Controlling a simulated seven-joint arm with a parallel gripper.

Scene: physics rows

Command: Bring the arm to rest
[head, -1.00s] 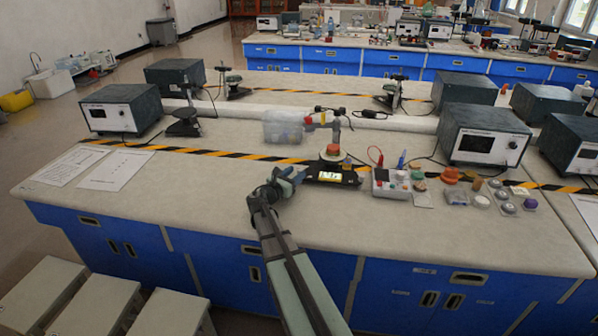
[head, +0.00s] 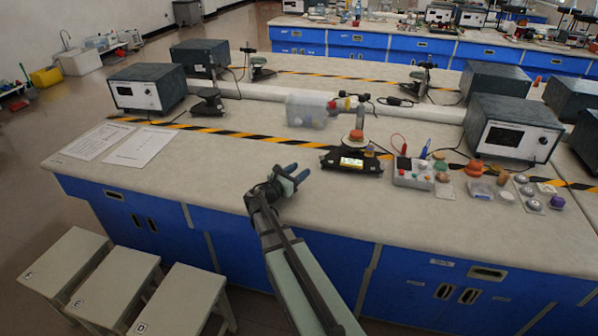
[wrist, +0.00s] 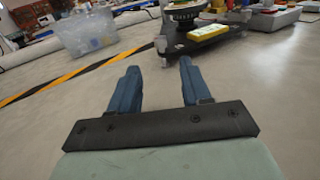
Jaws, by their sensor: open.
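My gripper (head: 301,175) is over the front part of the grey bench top (head: 220,165) in the head view. Its two blue fingers are apart with nothing between them. In the wrist view the open fingers of my gripper (wrist: 158,82) point across bare bench. A black scale-like device (head: 338,166) with a yellow display and an orange-topped item on it stands just beyond and to the right of the fingers, apart from them. It also shows in the wrist view (wrist: 180,42).
A clear plastic bin (head: 306,112) stands behind the device. A control box (head: 412,173) and several small coloured items lie to the right. Instrument boxes (head: 147,90) stand farther back. Paper sheets (head: 143,147) lie at left; the bench between them and my gripper is clear.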

